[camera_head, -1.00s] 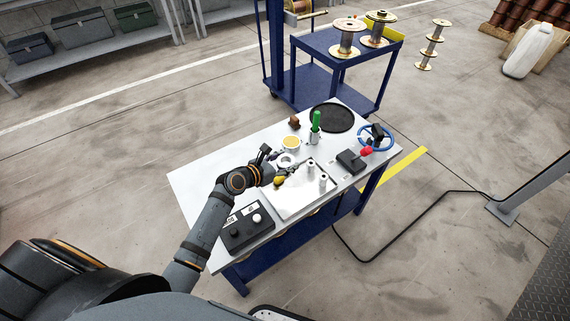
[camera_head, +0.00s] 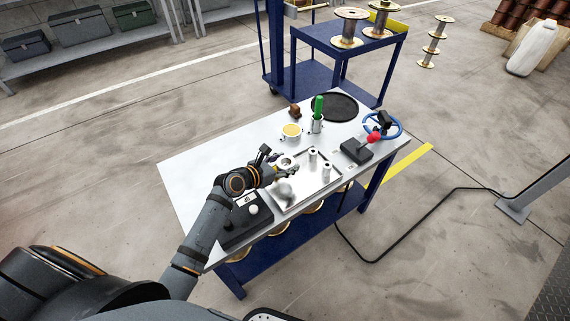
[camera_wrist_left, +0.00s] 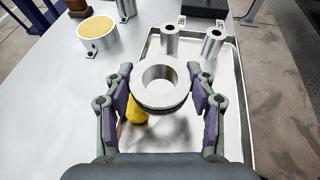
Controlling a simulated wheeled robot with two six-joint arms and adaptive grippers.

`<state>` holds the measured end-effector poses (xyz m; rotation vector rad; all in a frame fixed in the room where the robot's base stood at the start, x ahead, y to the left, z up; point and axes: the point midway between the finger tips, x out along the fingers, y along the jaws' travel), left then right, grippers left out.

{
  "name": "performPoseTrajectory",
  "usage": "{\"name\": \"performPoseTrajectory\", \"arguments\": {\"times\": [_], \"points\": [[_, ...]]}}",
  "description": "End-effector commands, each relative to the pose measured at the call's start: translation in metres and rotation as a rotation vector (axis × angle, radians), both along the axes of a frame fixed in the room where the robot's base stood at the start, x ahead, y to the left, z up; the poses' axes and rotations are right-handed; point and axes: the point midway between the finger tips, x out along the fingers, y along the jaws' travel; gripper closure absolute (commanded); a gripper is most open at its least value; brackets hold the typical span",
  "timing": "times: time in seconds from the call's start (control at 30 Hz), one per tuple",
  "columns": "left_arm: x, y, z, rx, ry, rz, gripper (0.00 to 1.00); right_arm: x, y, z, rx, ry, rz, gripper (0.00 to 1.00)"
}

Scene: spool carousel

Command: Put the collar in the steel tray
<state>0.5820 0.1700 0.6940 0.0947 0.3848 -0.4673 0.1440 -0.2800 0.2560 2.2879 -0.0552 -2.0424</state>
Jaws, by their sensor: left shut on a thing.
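My left gripper (camera_wrist_left: 160,98) is shut on the collar (camera_wrist_left: 160,68), a thick pale metal ring with a round hole. In the head view the left gripper (camera_head: 282,163) holds the collar (camera_head: 286,161) near the tray's far left edge. The steel tray (camera_head: 300,200) is a shiny shallow rectangle on the table; in the wrist view its rim (camera_wrist_left: 237,95) runs behind and right of the collar. I cannot tell whether the collar touches the tray. A yellow object (camera_wrist_left: 136,112) shows below the collar, partly hidden by it. My right gripper is not in view.
Two steel cylinders (camera_wrist_left: 170,40) stand in the tray's far part. A yellow-topped cup (camera_head: 291,131), green-handled tool (camera_head: 318,106), black round plate (camera_head: 343,105), red-knobbed lever box (camera_head: 358,150) and control box (camera_head: 236,232) stand around the table. The table's left end (camera_head: 190,175) is bare.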

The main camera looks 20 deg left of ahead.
Motion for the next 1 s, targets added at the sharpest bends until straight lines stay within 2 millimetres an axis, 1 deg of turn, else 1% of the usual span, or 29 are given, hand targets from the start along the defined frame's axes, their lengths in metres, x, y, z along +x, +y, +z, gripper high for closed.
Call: {"name": "performPoseTrajectory", "arguments": {"times": [0.17,0.37,0.4,0.5,0.6,0.9,1.0], "points": [[0.0005,0.0000,-0.0016,0.000,-0.002,0.001,0.88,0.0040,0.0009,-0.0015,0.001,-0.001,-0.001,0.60],[0.0004,0.0000,-0.0011,-0.001,-0.002,0.001,0.88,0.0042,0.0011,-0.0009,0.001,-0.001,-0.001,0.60],[0.0004,0.0000,-0.0011,-0.001,-0.002,0.001,0.43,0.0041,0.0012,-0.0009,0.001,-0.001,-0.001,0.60],[0.0004,0.0000,-0.0013,-0.001,-0.002,0.000,0.29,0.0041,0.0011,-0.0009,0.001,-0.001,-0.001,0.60],[0.0004,0.0000,-0.0016,0.000,-0.001,0.000,0.17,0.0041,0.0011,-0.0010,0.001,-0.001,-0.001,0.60],[-0.0009,0.0006,-0.0030,0.001,0.002,0.000,0.17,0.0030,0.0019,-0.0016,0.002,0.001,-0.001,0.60],[-0.0069,0.0047,-0.0002,0.003,0.001,0.001,0.17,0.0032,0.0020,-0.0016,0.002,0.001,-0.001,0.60]]}}
